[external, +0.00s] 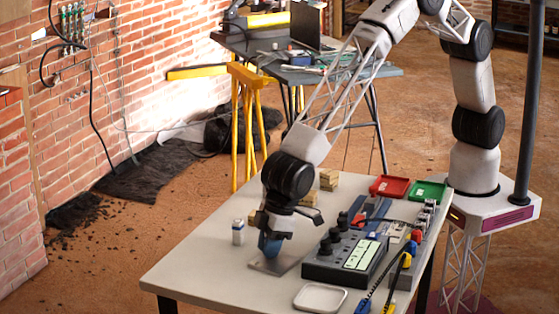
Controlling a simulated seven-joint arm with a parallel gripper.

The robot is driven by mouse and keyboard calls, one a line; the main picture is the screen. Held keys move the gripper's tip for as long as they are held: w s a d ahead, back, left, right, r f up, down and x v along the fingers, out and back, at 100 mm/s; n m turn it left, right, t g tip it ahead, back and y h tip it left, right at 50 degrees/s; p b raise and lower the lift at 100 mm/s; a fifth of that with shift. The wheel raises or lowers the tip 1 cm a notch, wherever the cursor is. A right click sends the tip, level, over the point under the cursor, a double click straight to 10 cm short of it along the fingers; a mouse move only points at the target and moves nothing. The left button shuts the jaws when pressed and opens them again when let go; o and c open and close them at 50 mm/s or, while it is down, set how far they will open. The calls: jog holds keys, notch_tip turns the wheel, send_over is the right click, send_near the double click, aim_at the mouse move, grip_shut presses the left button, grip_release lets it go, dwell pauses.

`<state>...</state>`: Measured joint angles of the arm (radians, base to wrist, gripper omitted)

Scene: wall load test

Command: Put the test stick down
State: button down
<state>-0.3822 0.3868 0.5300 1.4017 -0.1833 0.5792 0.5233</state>
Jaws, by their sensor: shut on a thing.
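My gripper (271,234) points down over the left part of the white table and is shut on a blue thing (270,246). The blue thing is mostly hidden by the gripper; it may be the test stick, but its full shape does not show. It is right above a flat grey-brown plate (261,267) on the table. I cannot tell whether it touches the plate.
A small white bottle (238,236) stands left of my gripper. A black control box (333,270) with knobs is to the right. A white tray (320,298) lies in front. Wooden blocks (329,180), a red tray (389,187) and a green tray (428,191) are behind. The table's front-left is clear.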

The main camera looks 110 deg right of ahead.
jog(key=shift+f, duration=0.1)
jog(key=c, duration=1)
grip_release()
jog(key=v, duration=1.2)
